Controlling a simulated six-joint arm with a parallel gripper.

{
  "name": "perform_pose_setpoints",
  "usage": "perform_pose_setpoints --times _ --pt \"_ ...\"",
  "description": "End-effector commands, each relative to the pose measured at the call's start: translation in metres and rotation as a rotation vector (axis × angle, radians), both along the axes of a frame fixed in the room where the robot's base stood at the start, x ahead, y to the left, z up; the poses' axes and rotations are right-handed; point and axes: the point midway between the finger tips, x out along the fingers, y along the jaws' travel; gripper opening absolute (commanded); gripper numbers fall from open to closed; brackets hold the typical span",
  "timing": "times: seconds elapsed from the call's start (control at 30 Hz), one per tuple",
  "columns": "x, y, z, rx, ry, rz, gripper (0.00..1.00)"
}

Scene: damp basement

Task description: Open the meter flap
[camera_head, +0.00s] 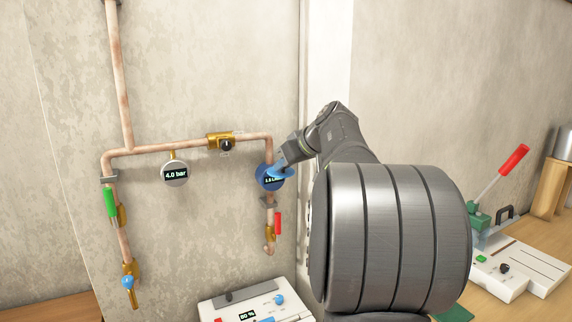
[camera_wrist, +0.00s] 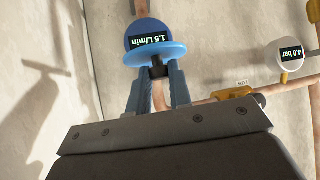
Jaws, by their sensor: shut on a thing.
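The flow meter (camera_head: 268,184) is a round blue dial on the copper pipe, left of my arm; its display is partly covered in the head view. In the wrist view the meter (camera_wrist: 150,30) appears upside down and reads 1.5 L/min. Its flap (camera_wrist: 152,54) is a lighter blue disc, standing out from the dial with the digits in sight. My gripper (camera_wrist: 158,74) has blue fingers, shut on a small dark tab at the flap's edge. In the head view my gripper (camera_head: 281,168) reaches the meter from the right and hides part of the flap.
A pressure gauge (camera_head: 175,174) reads 4.0 bar, left of the meter. A brass valve (camera_head: 221,141) sits on the pipe above. Green (camera_head: 110,203) and red (camera_head: 278,223) handles flank the pipes. A control box (camera_head: 255,304) stands below. A red-handled lever (camera_head: 513,160) is right.

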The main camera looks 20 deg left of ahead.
Motion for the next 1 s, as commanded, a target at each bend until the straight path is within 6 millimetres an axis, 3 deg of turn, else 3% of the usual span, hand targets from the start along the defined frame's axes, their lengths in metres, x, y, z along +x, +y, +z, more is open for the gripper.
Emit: perform_pose_setpoints --times 0.17,0.2,0.3,0.67,1.0 --pt "0.000 0.000 0.001 0.001 -0.002 0.000 0.00" --pt "0.000 0.000 0.001 0.002 -0.003 0.000 0.25" --pt "0.000 0.000 0.001 0.001 -0.002 0.000 0.41" --pt "-0.002 -0.004 0.004 0.001 -0.002 0.000 0.41" --pt "-0.028 -0.051 0.048 0.002 -0.006 -0.003 0.41"
